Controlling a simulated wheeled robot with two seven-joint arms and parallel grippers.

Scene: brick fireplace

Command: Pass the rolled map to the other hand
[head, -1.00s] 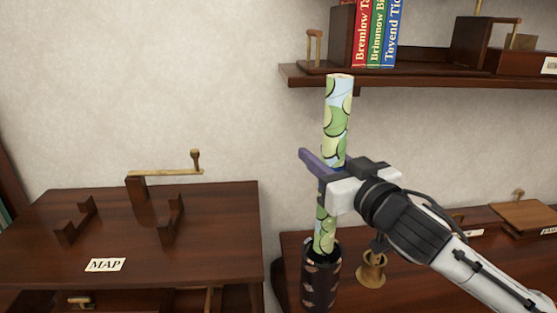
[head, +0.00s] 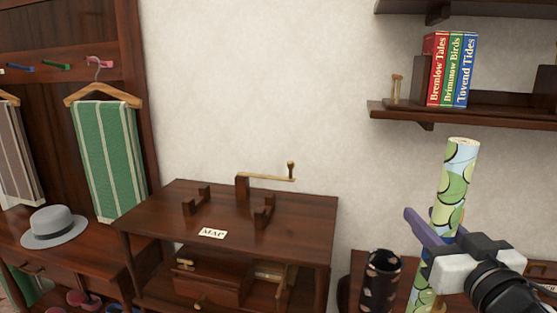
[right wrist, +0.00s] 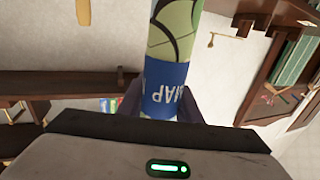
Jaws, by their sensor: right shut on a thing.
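The rolled map (head: 457,185) is a pale blue and green tube standing nearly upright at the right of the head view. My right gripper (head: 432,228) is shut around its middle. In the right wrist view the rolled map (right wrist: 175,35) shows a blue band with the word MAP between the fingers. The map's lower end runs beside the dark patterned holder (head: 381,282) and toward the bottom edge of the head view. My left gripper is not in view.
A shelf (head: 400,112) with books (head: 452,70) is above right. A grey hat (head: 54,227) lies at left. The wall between is clear.

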